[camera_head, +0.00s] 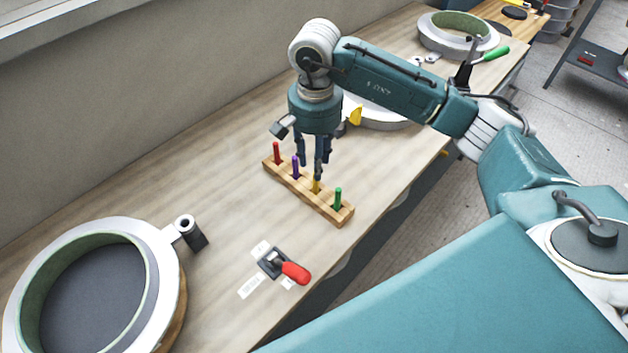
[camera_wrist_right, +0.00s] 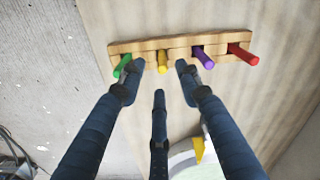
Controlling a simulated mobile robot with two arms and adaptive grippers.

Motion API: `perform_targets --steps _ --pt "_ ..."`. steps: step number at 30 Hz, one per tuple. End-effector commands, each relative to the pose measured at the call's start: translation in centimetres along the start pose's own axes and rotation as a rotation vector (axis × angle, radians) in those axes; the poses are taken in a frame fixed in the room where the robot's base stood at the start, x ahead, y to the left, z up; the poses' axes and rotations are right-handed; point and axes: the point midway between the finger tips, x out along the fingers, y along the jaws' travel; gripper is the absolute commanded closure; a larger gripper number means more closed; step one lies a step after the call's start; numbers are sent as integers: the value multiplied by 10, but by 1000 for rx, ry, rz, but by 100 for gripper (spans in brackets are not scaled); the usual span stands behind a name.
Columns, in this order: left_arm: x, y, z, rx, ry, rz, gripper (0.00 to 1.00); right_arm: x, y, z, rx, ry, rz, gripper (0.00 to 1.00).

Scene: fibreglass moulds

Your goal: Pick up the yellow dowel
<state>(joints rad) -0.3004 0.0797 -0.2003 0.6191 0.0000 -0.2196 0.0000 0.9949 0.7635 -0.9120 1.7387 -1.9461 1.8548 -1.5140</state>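The yellow dowel (camera_head: 316,187) stands in a wooden block (camera_head: 335,213) on the table, between the purple dowel (camera_head: 295,167) and the green dowel (camera_head: 338,198). A red dowel (camera_head: 277,153) stands at the block's far end. My right gripper (camera_head: 312,168) points down over the block, fingers apart and empty. In the right wrist view the yellow dowel (camera_wrist_right: 162,62) shows upright in the block (camera_wrist_right: 180,45), beyond and between the spread fingertips (camera_wrist_right: 157,88). The fingers do not visibly touch it. My left gripper is not in view.
A toggle clamp with a red handle (camera_head: 296,272) sits in front of the block. A large round mould (camera_head: 160,275) lies at the lower left. Another round mould (camera_head: 385,115) is behind my right arm, and one (camera_head: 430,40) stands farther back. The table left of the block is clear.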

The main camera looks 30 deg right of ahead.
Motion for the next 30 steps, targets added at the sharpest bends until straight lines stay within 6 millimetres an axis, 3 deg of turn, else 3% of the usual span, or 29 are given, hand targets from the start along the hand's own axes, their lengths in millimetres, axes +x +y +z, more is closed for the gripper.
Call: perform_targets --steps 8,16,25,30 --pt "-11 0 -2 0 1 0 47 23 1 0 0 -3 2 66" --pt "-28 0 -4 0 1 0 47 61 1 -4 0 -3 0 66" --pt "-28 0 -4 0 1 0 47 68 1 -5 -1 0 -2 66" --pt "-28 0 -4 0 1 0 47 68 1 -5 -1 0 -2 98"
